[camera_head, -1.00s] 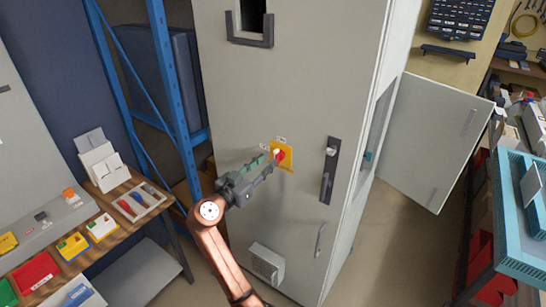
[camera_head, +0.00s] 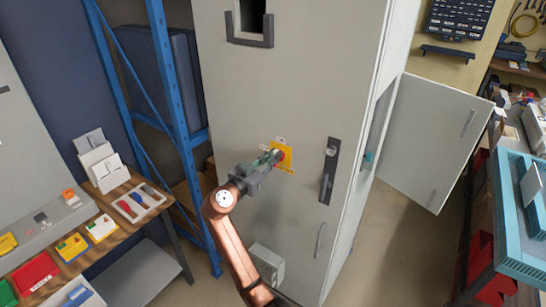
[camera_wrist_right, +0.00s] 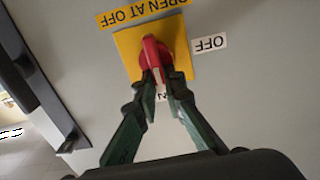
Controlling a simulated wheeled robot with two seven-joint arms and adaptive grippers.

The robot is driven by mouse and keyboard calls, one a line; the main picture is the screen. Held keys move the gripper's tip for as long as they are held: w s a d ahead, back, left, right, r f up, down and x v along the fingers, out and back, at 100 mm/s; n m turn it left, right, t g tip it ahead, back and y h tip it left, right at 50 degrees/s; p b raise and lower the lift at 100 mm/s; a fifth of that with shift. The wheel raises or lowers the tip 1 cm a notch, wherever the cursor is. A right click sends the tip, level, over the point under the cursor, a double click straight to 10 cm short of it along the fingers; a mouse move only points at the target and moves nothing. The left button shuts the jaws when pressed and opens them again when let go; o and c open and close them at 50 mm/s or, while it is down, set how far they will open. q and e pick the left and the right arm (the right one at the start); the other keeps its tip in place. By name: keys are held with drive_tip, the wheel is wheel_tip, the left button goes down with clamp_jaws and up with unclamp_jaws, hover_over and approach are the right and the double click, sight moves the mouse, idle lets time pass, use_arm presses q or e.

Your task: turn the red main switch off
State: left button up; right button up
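The red main switch (camera_wrist_right: 153,52) sits on a yellow plate (camera_wrist_right: 127,44) on the grey cabinet door. Its handle runs from top to bottom in the wrist view, toward a partly hidden label ending in N. A label reading OFF (camera_wrist_right: 209,43) is at the plate's right, upside down. My right gripper (camera_wrist_right: 161,78) has its two green fingers drawn in on either side of the handle's lower end, seemingly touching it. In the head view my right gripper (camera_head: 273,158) covers part of the switch and the yellow plate (camera_head: 287,160). My left gripper is not in view.
The tall grey cabinet (camera_head: 290,85) carries a dark door handle (camera_head: 329,170) right of the switch. An open panel (camera_head: 432,140) stands at right. A wooden bench (camera_head: 118,208) with trays and a blue rack (camera_head: 178,100) are at left.

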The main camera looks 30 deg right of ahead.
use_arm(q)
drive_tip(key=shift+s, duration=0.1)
use_arm(e)
clamp_jaws()
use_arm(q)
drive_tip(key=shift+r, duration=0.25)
use_arm(e)
drive_tip(key=shift+w+r+n, duration=0.1)
drive_tip(key=shift+n, duration=0.3)
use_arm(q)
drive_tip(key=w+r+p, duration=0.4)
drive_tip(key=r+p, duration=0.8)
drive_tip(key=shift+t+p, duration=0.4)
use_arm(e)
drive_tip(key=shift+w+a+f+n, duration=0.15)
drive_tip(key=shift+w+f+n, duration=0.2)
drive_tip(key=shift+n, duration=2.55)
drive_tip(key=shift+w+a+f+n, duration=0.2)
drive_tip(key=shift+f+n, duration=0.1)
drive_tip(key=shift+n, duration=2.6)
drive_tip(key=shift+w+a+f+n, duration=0.1)
drive_tip(key=shift+w+f+n, duration=0.25)
drive_tip(key=shift+n, duration=2.55)
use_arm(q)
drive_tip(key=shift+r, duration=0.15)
use_arm(e)
drive_tip(key=o, duration=0.6)
unclamp_jaws()
